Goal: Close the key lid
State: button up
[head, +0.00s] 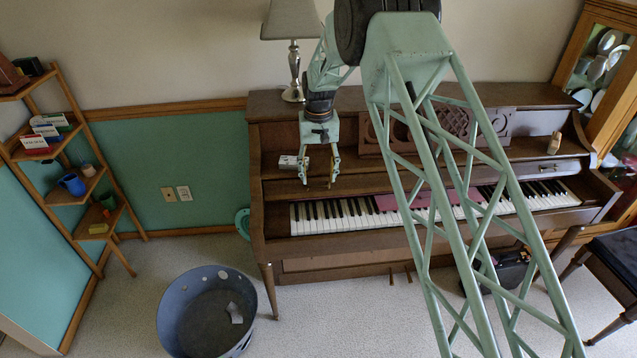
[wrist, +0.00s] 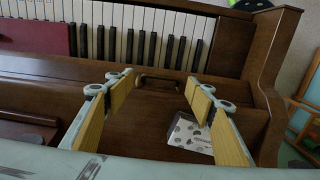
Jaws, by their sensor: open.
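The upright piano (head: 340,265) has its keys (head: 345,215) showing, so the key lid (head: 365,183) is open, folded back behind them. In the wrist view the lid (wrist: 245,105) is a brown wooden panel with a small dark handle (wrist: 160,84). My gripper (head: 318,185) is open above the left part of the lid, behind the keys. In the wrist view its fingers (wrist: 162,82) stand apart, one to each side of the handle, with nothing held. I cannot tell how far the fingertips are above the lid.
A spotted pale box (wrist: 190,134) lies on the piano close to one finger. A dark red cloth (wrist: 35,36) lies across the keys. A lamp (head: 293,50) stands on the piano top. A blue bin (head: 206,310) is on the floor in front, left.

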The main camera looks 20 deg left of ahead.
jog(key=shift+f, duration=1.3)
jog(key=shift+s, duration=0.1)
jog(key=c, duration=1.3)
jog(key=shift+f, duration=0.1)
grip_shut()
jog(key=shift+d, duration=0.1)
